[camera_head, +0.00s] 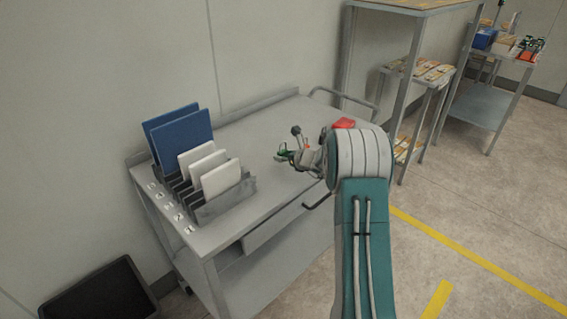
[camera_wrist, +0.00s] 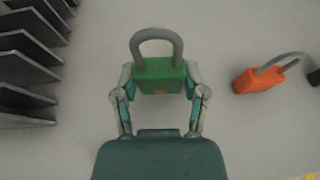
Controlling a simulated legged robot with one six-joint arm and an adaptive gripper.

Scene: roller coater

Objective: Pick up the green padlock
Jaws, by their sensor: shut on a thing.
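The green padlock (camera_wrist: 159,76) has a grey shackle and sits between the two fingers of my gripper (camera_wrist: 160,88) in the wrist view. The fingers press on its left and right sides, and the shackle points away from my wrist. In the head view, my gripper (camera_head: 292,154) is over the grey table (camera_head: 262,122), with a small green part of the padlock showing at its tip. The wrist hides much of it there. I cannot tell whether the padlock touches the table top.
An orange padlock (camera_wrist: 259,79) lies to the right in the wrist view, with a dark object at the frame's right edge. A grey slotted rack (camera_head: 222,205) with blue and white panels stands on the table's left. Shelves (camera_head: 420,70) stand behind on the right.

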